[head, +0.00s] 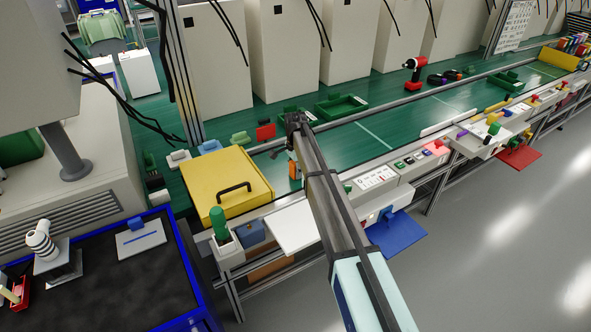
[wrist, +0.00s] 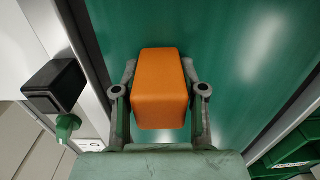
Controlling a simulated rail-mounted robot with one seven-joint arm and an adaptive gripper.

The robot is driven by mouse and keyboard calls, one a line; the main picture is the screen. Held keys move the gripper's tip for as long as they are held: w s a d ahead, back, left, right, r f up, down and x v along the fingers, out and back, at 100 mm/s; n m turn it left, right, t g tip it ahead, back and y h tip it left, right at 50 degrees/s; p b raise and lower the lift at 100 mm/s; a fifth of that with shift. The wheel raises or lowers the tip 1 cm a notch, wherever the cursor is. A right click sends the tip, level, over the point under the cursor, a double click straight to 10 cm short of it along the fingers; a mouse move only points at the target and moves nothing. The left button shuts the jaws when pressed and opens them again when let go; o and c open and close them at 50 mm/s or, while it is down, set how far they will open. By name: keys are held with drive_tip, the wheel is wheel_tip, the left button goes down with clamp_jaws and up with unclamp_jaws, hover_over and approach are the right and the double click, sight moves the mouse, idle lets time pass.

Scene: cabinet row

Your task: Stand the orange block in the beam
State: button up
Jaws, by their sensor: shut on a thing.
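The orange block (wrist: 160,88) is between the two fingers of my gripper (wrist: 161,82), which is shut on it. In the head view the block (head: 294,169) shows small below the far end of my arm, over the near side of the green belt. My fingers are mostly hidden there by my arm. Green belt surface lies beyond the block in the wrist view; the gap between them cannot be judged. No light beam can be seen. A black box (wrist: 55,85) stands at the belt's left edge in the wrist view and could be a sensor; I cannot tell.
The green belt (head: 390,130) runs to the right between metal rails. A yellow case (head: 227,183) is left of my gripper. Panels with buttons (head: 372,178) line the near edge. Belt right of my gripper is clear.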

drive_tip(key=shift+f, duration=0.15)
drive_tip(key=o, duration=1.2)
wheel_tip(320, 180, up, 12)
drive_tip(key=shift+r+b, duration=0.2)
drive_tip(key=shift+b, duration=1.05)
